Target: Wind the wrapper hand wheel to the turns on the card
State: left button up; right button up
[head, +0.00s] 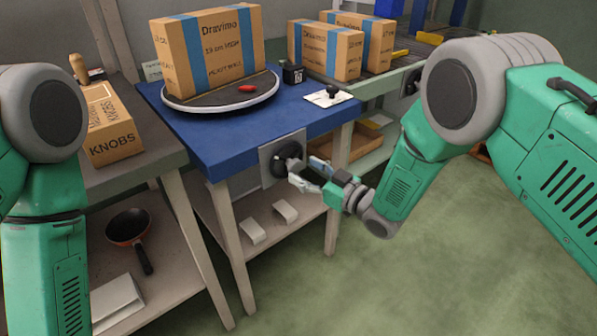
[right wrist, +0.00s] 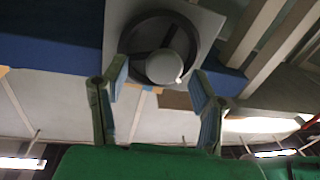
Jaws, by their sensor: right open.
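The dark hand wheel (head: 281,165) sits on a grey plate on the front edge of the blue wrapper table (head: 219,143). In the right wrist view the wheel (right wrist: 127,42) shows as a dark ring with a pale round knob (right wrist: 163,66) towards the gripper. My right gripper (head: 308,174) is open close in front of the wheel. In the right wrist view its fingers (right wrist: 160,88) are apart, on either side below the knob, with nothing clearly held. A small pale card (head: 152,70) stands partly hidden behind the box; its writing is unreadable. My left gripper is out of view.
A Dravimo box (head: 213,50) stands on the round turntable (head: 220,106) beside a red object (head: 247,88). A black cube (head: 293,74) and a white plate with a black knob (head: 328,97) are at right. A KNOBS box (head: 110,130) is left; a pan (head: 128,228) lies below.

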aim_at(298, 167)
jog(key=a, duration=0.1)
jog(key=w+a, duration=0.1)
jog(key=a, duration=0.1)
jog(key=shift+w+a+b, duration=0.2)
jog(key=shift+w+b, duration=0.1)
jog(key=shift+w, duration=0.1)
jog(key=shift+w+d, duration=0.1)
jog(key=shift+d, duration=0.65)
jog(key=shift+c, duration=1.3)
jog(key=c, duration=0.7)
jog(key=shift+r, duration=0.15)
jog(key=shift+c, duration=1.2)
jog(key=shift+a, duration=0.45)
jog(key=shift+c, duration=0.2)
jog(key=shift+d, duration=0.1)
